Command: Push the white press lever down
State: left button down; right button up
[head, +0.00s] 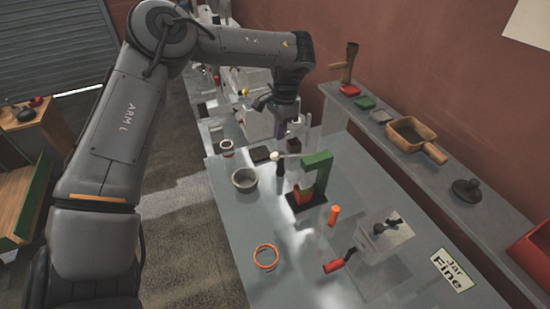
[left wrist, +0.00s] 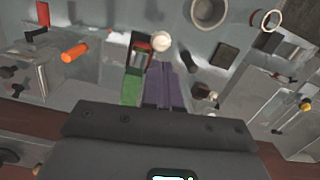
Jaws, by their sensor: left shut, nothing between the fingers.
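The green press (head: 317,170) stands upright on the table on a dark base. Its white lever (head: 291,156) sticks out to the left, roughly level, and ends in a white ball knob (head: 275,156). My left gripper (head: 281,132) points down, shut and empty, and appears above the knob in the head view. In the left wrist view its purple fingers (left wrist: 158,84) lie beside the green press (left wrist: 132,88), with the white knob (left wrist: 161,41) just past their tips. I cannot tell whether they touch the lever. My right gripper is not in view.
A grey bowl (head: 244,180) stands left of the press. An orange cylinder (head: 334,215), a red-ended black-handled item (head: 335,265) and an orange ring (head: 265,256) lie in front. A clear box (head: 384,237) is at right. A shelf with a wooden pan (head: 411,134) runs along the wall.

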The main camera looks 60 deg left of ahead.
aim_at(278, 157)
pick_arm(q)
jog(key=shift+s+f+b, duration=0.2)
jog(key=shift+f+b, duration=1.25)
jog(key=shift+f, duration=1.1)
jog(key=shift+s+f+b, duration=0.15)
jog(key=shift+f+b, duration=0.2)
jog(key=shift+f, duration=0.55)
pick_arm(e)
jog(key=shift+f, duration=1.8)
pick_arm(q)
jog(key=shift+f, duration=0.15)
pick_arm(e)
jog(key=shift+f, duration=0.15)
pick_arm(q)
notch_tip(278, 157, down, 4)
jog(key=b, duration=0.4)
jog(key=shift+f, duration=0.1)
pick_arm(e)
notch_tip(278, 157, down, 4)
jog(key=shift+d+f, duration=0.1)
